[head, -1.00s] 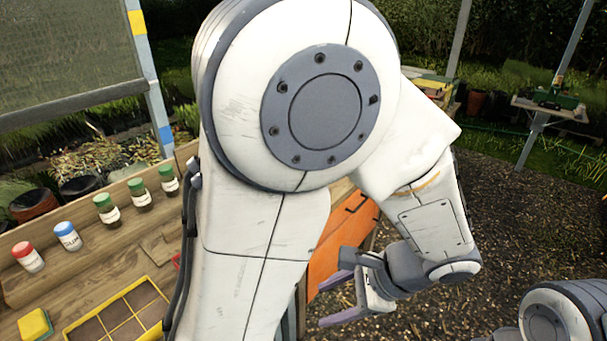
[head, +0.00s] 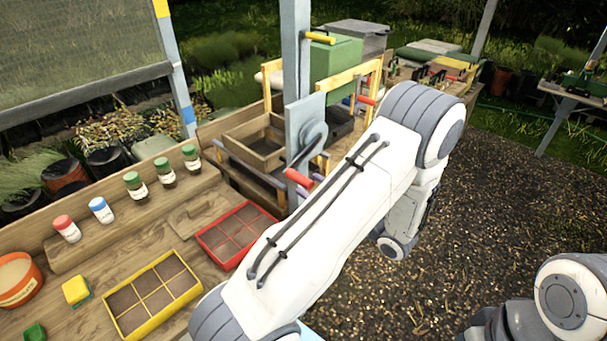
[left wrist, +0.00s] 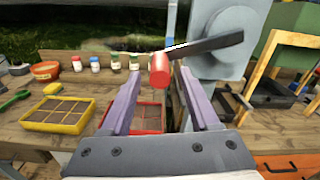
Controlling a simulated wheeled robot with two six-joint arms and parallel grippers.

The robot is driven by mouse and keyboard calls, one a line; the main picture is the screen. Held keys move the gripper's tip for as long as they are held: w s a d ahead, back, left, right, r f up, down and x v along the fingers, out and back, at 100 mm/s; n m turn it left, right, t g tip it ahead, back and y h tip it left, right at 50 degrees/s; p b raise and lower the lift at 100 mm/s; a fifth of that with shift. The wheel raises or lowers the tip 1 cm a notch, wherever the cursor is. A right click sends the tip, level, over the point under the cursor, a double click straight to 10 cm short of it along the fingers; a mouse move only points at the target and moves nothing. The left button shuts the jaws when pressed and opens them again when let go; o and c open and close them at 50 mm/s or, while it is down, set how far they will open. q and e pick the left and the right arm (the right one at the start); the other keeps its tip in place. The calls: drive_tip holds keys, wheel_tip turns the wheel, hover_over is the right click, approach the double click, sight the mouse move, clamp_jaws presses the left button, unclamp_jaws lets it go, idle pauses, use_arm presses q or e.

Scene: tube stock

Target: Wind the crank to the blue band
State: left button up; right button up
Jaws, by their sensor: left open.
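The crank has a red handle (head: 298,178) on a dark arm, mounted on a grey disc (head: 312,132) on the post. In the left wrist view the red handle (left wrist: 160,70) shows between the purple fingers of my left gripper (left wrist: 160,77), which is open. I cannot tell whether they touch it. In the head view my left forearm hides most of that gripper. A mesh screen with a dark bottom bar (head: 85,95) hangs at left. The bar's end is between the yellow band (head: 160,8) and the blue band (head: 188,115) on the post. My right gripper is out of view.
The bench holds a red seed tray (head: 237,235), a yellow tray (head: 152,297), several small jars, a yellow sponge (head: 76,290) and an orange pot (head: 17,280). A wooden frame (head: 375,75) and a green box (head: 337,62) stand behind the crank. Gravel lies open at right.

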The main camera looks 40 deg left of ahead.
sight(303, 182)
use_arm(q)
drive_tip(key=shift+w+a+p, duration=0.1)
drive_tip(key=shift+a+p, duration=0.45)
drive_tip(key=shift+a, duration=1.25)
clamp_jaws()
